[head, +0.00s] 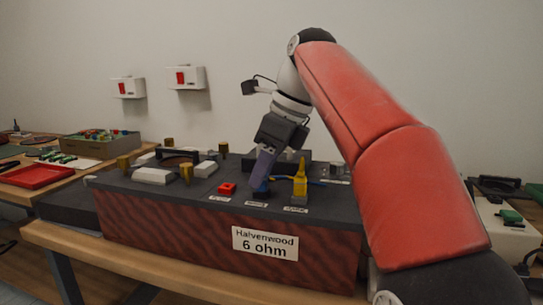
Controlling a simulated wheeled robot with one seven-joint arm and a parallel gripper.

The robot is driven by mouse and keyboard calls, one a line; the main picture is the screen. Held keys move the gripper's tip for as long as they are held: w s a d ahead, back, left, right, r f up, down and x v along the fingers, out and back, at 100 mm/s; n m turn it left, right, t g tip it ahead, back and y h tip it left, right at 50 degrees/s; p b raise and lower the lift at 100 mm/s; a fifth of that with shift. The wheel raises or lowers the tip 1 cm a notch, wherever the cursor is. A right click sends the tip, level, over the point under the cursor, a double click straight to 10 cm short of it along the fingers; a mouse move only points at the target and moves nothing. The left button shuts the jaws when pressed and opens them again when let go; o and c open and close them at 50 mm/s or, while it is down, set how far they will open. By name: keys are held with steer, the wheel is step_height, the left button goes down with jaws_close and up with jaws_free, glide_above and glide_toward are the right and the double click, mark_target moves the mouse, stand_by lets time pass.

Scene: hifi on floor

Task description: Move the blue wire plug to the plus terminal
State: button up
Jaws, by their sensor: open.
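The blue wire plug (261,192) stands on the top of a dark box labelled "Halvenwood 6 ohm" (170,218), in the middle of three positions along the front edge. My gripper (261,183) points down at it, with its fingers open around or just above the plug; the fingers partly hide it. To the left is a red terminal (227,189). To the right is a yellow plug (300,183), standing upright. Small white labels lie in front of the three positions; I cannot read which one marks plus. A blue wire (311,182) shows behind the yellow plug.
Brass posts (186,174) and white blocks (152,176) stand on the box's left part. A side table at left holds a red tray (36,177) and a parts box (101,146). My red arm covers the box's right end. The space above the red terminal is clear.

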steer(key=shift+a+f, duration=0.25)
steer(key=shift+f, duration=0.35)
steer(key=shift+w, duration=0.1)
jaws_close()
stand_by(0.4)
steer(key=shift+r+p, duration=0.55)
steer(key=shift+p, duration=0.05)
stand_by(0.8)
steer(key=shift+r+p, duration=0.55)
steer(key=shift+r, duration=1.2)
